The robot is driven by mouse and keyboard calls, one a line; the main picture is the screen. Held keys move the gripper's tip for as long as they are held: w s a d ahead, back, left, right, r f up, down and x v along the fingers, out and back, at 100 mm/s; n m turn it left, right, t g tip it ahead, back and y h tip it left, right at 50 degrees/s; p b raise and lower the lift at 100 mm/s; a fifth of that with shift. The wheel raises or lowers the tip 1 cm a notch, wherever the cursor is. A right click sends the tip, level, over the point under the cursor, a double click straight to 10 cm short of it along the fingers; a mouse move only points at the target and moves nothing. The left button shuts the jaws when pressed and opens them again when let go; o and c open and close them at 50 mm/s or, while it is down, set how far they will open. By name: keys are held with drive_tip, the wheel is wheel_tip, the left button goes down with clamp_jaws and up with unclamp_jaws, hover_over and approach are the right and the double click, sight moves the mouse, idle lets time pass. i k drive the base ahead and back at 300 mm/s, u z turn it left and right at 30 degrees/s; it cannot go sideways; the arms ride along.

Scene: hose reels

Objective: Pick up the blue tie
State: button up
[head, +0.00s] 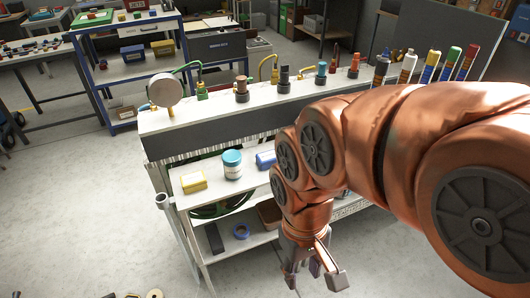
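A small blue ring (241,231) lies on the bench's lower shelf; it is the thing most like a blue tie, but it is too small to be sure. A blue rolled or cylindrical item (266,160) lies on the shelf above, partly hidden by my arm. My gripper (313,277) hangs in front of the bench at the bottom centre, right of and apart from the blue ring. Its fingers are spread, and nothing shows between them. My arm hides the right part of the shelves.
The bench top (165,122) carries a row of hose fittings and several bottles. A yellow item (193,181) and a blue-lidded jar (232,164) stand on the middle shelf. A dark box (214,238) and a green hose share the lower area. Floor at left is open.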

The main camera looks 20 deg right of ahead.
sight(240, 226)
drive_tip(key=u, duration=3.1)
drive_tip(key=k, duration=1.45)
drive_tip(key=z, duration=0.65)
